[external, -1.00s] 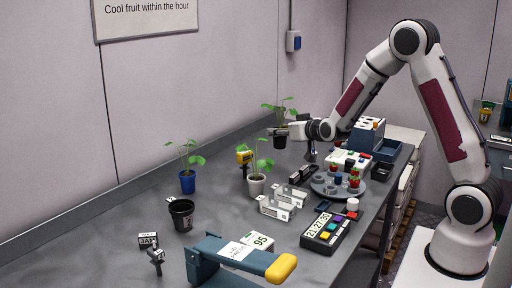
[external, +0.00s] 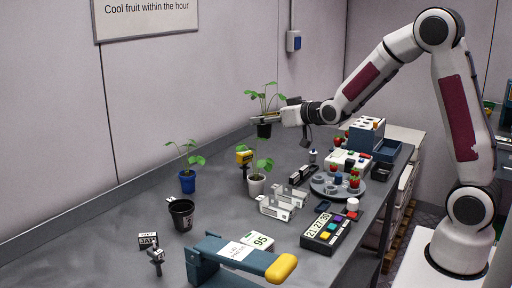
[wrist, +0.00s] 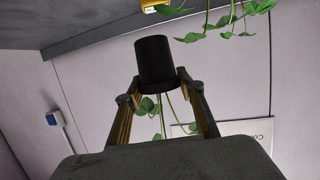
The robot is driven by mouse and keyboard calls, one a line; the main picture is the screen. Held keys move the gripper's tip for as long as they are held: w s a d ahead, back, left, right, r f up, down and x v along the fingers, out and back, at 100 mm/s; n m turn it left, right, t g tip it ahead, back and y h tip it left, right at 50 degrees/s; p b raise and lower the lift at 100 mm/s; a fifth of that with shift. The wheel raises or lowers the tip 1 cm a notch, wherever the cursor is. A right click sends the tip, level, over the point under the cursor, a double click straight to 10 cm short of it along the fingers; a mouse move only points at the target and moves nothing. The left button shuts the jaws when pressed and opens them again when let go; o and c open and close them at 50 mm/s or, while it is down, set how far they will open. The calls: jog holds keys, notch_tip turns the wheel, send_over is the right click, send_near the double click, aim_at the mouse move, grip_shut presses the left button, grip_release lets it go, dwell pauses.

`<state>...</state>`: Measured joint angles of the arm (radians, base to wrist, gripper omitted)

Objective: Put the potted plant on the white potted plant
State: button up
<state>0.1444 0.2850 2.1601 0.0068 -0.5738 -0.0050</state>
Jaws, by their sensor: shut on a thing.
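My gripper (external: 272,119) is shut on a potted plant in a black pot (external: 264,130), which hangs upright above the table with green leaves (external: 265,97) over the jaws. In the wrist view the black pot (wrist: 155,62) sits between the two fingers, and the picture is upside down, so its leaves show below. The white potted plant (external: 257,186) stands upright on the table, nearer the camera and below the held plant. Its leaves (external: 264,164) rise above the white pot. The held pot is clear of it.
A blue potted plant (external: 187,182) and an empty-looking black pot (external: 182,214) stand to the left. Clear label holders (external: 276,208) and a round tray (external: 326,188) with strawberries lie to the right.

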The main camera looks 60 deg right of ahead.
jog(key=s+a+n+y, duration=0.2)
jog(key=a+y, duration=0.1)
jog(key=a, duration=0.5)
jog(key=shift+s+a+n+y, duration=0.25)
jog(key=shift+n+y, duration=0.05)
jog(key=shift+n, duration=0.1)
send_over(256, 177)
notch_tip(256, 177, down, 6)
dwell(0.4)
jog(key=shift+f, duration=1.95)
jog(key=shift+f, duration=0.1)
